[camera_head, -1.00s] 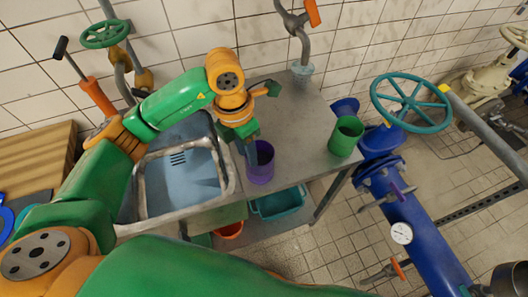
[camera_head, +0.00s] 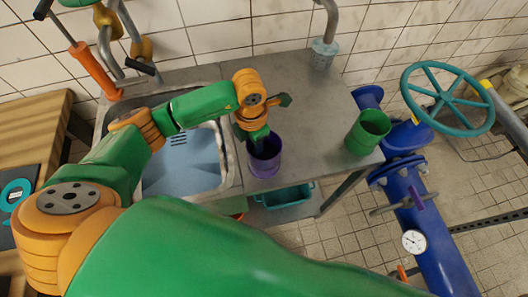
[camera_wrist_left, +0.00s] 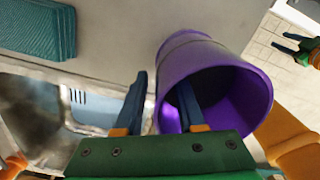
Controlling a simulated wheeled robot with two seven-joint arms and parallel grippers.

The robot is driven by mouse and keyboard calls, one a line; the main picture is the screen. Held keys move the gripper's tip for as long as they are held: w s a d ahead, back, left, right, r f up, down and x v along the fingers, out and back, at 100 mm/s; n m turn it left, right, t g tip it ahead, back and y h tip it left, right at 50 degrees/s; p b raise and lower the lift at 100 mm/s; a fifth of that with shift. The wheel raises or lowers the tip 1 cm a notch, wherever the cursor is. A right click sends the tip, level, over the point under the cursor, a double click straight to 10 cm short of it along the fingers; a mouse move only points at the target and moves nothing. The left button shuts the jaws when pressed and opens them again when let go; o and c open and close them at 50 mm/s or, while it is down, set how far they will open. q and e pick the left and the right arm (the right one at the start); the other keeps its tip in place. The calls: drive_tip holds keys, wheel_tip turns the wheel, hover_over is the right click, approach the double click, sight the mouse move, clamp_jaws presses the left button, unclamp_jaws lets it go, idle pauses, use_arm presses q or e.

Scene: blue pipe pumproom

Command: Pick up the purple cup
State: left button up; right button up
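The purple cup (camera_head: 264,160) stands upright on the metal counter, just right of the sink. It fills the middle right of the left wrist view (camera_wrist_left: 215,75), with its open mouth towards the camera. My left gripper (camera_head: 262,138) is over the cup's mouth. In the left wrist view its fingers (camera_wrist_left: 162,100) are apart, one inside the cup and one outside, with the wall between them. A gap shows beside the outer finger. What looks like my right gripper (camera_wrist_left: 290,44) is small at the upper right of the left wrist view, its fingers spread and empty.
A green cup (camera_head: 368,132) stands near the counter's right end. The sink (camera_head: 185,160) lies left of the purple cup. A teal bin (camera_head: 287,196) sits below the counter. A teal handwheel (camera_head: 447,99) and blue pipes stand to the right.

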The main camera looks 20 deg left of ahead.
use_arm(q)
clamp_jaws()
idle(1.4)
